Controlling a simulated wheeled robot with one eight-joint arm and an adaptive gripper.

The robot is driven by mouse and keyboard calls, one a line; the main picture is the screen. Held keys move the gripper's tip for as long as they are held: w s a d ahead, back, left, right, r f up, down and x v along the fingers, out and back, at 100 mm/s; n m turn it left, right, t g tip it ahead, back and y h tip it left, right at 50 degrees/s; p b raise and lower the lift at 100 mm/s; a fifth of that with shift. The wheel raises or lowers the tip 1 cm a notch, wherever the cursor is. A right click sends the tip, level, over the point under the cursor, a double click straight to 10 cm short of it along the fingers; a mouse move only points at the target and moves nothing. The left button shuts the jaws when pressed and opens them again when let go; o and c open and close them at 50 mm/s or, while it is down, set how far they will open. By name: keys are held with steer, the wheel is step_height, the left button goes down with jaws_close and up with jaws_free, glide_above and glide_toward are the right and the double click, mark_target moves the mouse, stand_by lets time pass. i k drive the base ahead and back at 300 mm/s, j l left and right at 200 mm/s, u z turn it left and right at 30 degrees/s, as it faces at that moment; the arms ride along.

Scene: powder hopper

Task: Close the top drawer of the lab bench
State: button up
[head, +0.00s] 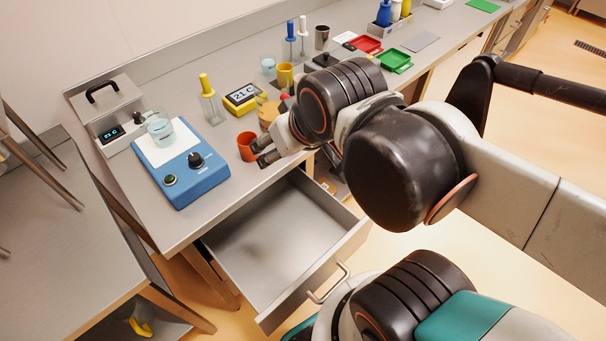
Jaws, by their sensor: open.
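The top drawer (262,245) of the lab bench is pulled well out and looks empty. Its front panel (318,275) faces the lower right and carries a metal bar handle (328,284). The lab bench (170,225) has a grey metal top. My gripper (259,154) is open above the bench's front edge, close to an orange cup (246,146). I cannot tell whether it touches the cup. The gripper is beyond the drawer's inner end, away from the handle. My arm hides part of the bench front to the right of the drawer.
A blue hotplate (188,178) bears a glass beaker (160,128). A yellow thermometer box (240,98), a yellow mug (285,75) and red and green trays (395,61) stand farther back. A second table (55,230) is at left. Open floor (400,250) lies right of the drawer.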

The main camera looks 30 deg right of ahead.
mark_target(279, 247)
steer(key=k+z, duration=0.1)
steer(key=k, duration=0.5)
steer(key=k+j+z, duration=0.1)
steer(key=j, duration=0.25)
steer(key=k+j, duration=0.2)
steer(key=j, duration=0.15)
steer(key=j+u, duration=0.1)
steer(key=j, duration=0.15)
steer(key=l+z, duration=0.2)
